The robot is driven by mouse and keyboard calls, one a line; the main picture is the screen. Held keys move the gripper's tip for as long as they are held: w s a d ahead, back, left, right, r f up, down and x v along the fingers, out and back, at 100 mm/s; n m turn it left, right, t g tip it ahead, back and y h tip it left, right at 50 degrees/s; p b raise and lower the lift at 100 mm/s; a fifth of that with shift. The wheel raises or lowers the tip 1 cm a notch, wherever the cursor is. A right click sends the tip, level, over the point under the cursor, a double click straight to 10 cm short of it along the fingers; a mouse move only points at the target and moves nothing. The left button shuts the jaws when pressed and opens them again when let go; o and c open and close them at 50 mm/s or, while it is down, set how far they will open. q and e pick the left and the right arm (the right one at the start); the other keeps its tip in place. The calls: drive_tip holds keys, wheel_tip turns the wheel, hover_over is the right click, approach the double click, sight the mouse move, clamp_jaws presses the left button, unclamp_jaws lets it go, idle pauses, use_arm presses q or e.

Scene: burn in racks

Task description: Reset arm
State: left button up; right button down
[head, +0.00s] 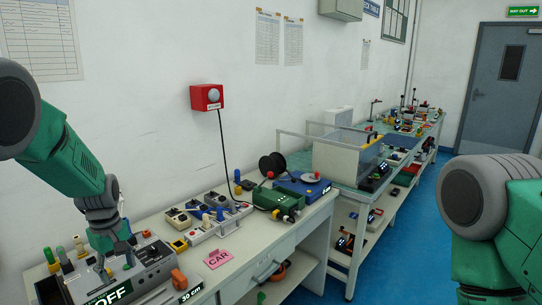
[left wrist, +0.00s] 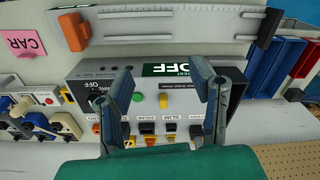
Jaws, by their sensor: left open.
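My left gripper (head: 115,266) is over a grey control box (head: 152,272) at the near left of the bench, pointing down at it. Whether the fingers touch the box I cannot tell. My right arm shows at the right of the head view, its gripper out of frame.
A pink CAR card (head: 217,259) and several small switch boxes (head: 198,233) lie right of the control box. An orange handle (head: 179,279) is beside it. A green unit (head: 277,199) and a black cable reel (head: 272,165) stand farther along. A second bench is beyond.

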use_arm(q)
drive_tip(key=shift+m, duration=0.7)
drive_tip(key=s+f, duration=0.1)
drive_tip(key=f, duration=0.1)
drive_tip(key=s+f, duration=0.3)
drive_tip(key=f, duration=0.2)
drive_tip(key=shift+s, duration=0.2)
drive_tip(key=s+d+f+m, duration=0.1)
drive_tip(key=s+f+m, duration=0.1)
drive_tip(key=s+f, duration=0.5)
drive_tip(key=s+d+f+m, duration=0.15)
drive_tip(key=s+f, duration=0.25)
drive_tip(key=s, duration=0.5)
drive_tip(key=s+d+m, duration=0.3)
drive_tip(key=s, duration=0.6)
drive_tip(key=s+d+m, duration=0.2)
drive_tip(key=s+m, duration=0.2)
drive_tip(key=s, duration=0.6)
wheel_tip(320, 180, down, 10)
drive_tip(key=w+d+b, duration=0.1)
drive_tip(key=w+b, duration=0.1)
drive_tip(key=b, duration=0.8)
drive_tip(key=shift+w+d+f+m+t+b, duration=0.15)
drive_tip(key=shift+d+f+m+t+b, duration=0.15)
drive_tip(key=shift+m+b, duration=0.15)
use_arm(e)
wheel_tip(320, 180, down, 11)
drive_tip(key=shift+w, duration=0.15)
